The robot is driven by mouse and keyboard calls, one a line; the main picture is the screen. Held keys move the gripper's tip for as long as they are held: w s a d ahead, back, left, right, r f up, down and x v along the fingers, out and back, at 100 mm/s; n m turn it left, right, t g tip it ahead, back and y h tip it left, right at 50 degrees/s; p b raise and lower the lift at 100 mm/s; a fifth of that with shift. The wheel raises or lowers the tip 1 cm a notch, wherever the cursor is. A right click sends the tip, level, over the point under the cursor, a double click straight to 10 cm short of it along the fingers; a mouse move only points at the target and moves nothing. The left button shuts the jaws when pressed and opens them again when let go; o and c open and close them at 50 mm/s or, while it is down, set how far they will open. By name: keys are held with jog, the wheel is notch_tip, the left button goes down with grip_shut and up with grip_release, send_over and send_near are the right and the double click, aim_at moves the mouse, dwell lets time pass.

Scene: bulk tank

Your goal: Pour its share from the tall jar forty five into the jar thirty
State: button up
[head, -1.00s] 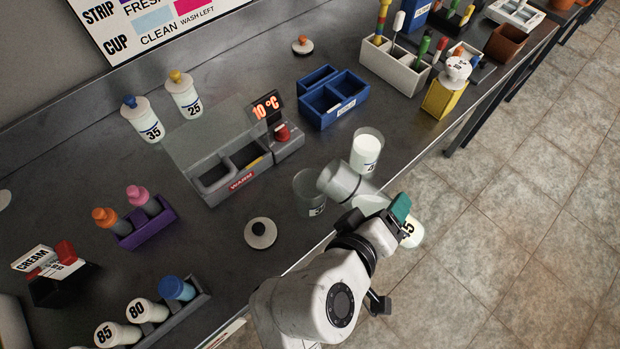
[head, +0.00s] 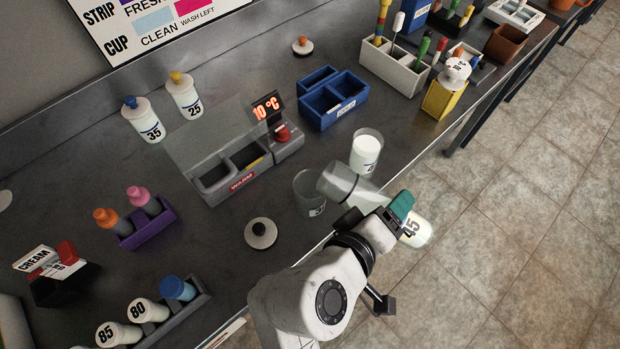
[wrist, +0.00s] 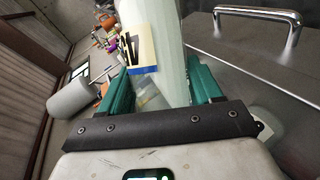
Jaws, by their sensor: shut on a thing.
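The tall jar forty five (head: 412,229) is clear with a white liquid inside, and lies steeply tilted. Its open end points left, beside and above a small clear jar (head: 309,193) whose label is only partly readable, seemingly starting with 3; it looks like jar thirty. I see no white liquid in that jar and no clear stream. My gripper (head: 388,213) is shut around the tall jar's middle. In the wrist view the pale jar (wrist: 176,45) runs between the teal fingers (wrist: 163,88).
A clear jar of white liquid (head: 366,150) stands just behind the tilted jar. The grey warmer (head: 285,150) and a round lid (head: 261,234) are to the left. A blue divided box (head: 334,100) is behind. The counter's front edge runs beneath my arm.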

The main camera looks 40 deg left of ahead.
aim_at(384, 202)
jog(key=shift+r+n+h+p, duration=0.3)
jog(key=shift+r+n+p, duration=0.1)
jog(key=shift+r, duration=0.4)
jog(key=shift+s+a+r+n+t+h+p, duration=0.1)
jog(key=shift+a+r+n+t+h+p, duration=0.15)
jog(key=shift+r+p, duration=0.25)
jog(key=shift+r+n+t+h+p, duration=0.15)
jog(key=shift+r+n+t+p, duration=0.25)
jog(key=shift+p, duration=0.2)
jog(key=shift+s+a+r+n+t+h+p, duration=0.1)
jog(key=shift+a+r+n+t+h+p, duration=0.15)
jog(key=shift+r+n+p, duration=0.45)
jog(key=shift+s+a+r+n+t+h+p, duration=0.1)
jog(key=shift+r+n+t+h+p, duration=0.15)
jog(key=shift+r+p, duration=0.75)
dwell(1.2)
